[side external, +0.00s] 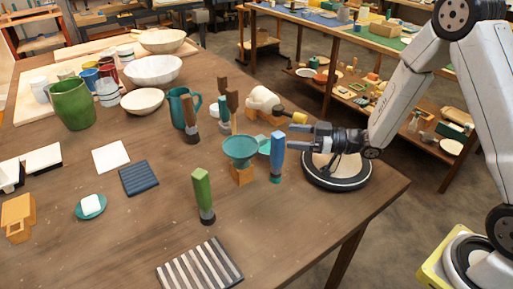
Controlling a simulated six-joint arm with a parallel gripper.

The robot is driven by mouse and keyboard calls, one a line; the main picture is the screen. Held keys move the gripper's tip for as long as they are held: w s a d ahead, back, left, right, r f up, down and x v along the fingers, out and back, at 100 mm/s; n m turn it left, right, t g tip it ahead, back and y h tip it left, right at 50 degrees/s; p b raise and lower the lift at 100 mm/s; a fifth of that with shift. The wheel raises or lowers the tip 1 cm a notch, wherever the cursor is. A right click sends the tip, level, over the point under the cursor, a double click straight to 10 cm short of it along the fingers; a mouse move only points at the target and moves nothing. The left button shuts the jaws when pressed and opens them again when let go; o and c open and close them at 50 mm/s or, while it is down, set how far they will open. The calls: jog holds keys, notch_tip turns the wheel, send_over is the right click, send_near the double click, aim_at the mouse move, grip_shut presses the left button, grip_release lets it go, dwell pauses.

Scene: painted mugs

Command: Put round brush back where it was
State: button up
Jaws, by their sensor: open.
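I cannot tell for sure which item is the round brush. Several brush-like tools stand upright on the table, bristle end down. A blue-handled one (277,152) with a teal lower end stands just left of my gripper. A green-handled one (202,190) with a dark lower end stands nearer the front, and a brown-handled one (189,115) stands farther back. My gripper (291,138) is open and level, its fingers pointing left at the blue handle's upper part. Nothing shows held between them; contact with the blue handle cannot be told.
A teal dish (240,149) on a wooden block stands left of the blue tool. A dark-rimmed turntable (337,182) lies under my wrist. A cream rounded piece (262,98) is behind. A striped mat (200,267) lies in front. Bare tabletop (130,225) is at front left.

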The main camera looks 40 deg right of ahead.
jog(key=v, duration=0.7)
jog(key=shift+s, duration=0.2)
